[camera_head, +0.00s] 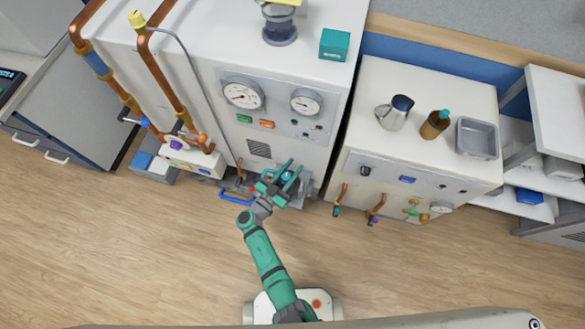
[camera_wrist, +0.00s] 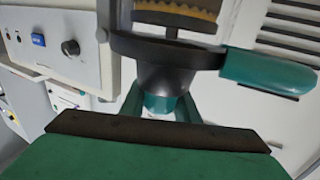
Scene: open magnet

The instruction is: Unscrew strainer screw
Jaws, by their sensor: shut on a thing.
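My gripper (camera_head: 288,173) is low at the front of the large white cabinet, below its gauges. In the wrist view my gripper (camera_wrist: 160,106) has its two teal fingers on either side of a small teal cap-like part, and is shut on it. I take this part to be the strainer screw (camera_wrist: 158,102). It sits under a dark grey cone-shaped body (camera_wrist: 165,76), which looks like the strainer housing. A teal lever handle (camera_wrist: 266,72) sticks out to the right of the housing. The screw's lower end is hidden behind my gripper's body.
A blue-handled part (camera_head: 236,198) lies just left of my gripper. Copper pipes (camera_head: 166,85) run down the cabinet's left side. A second white cabinet (camera_head: 385,160) with short pipes stands to the right. The wooden floor (camera_head: 160,260) in front is clear.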

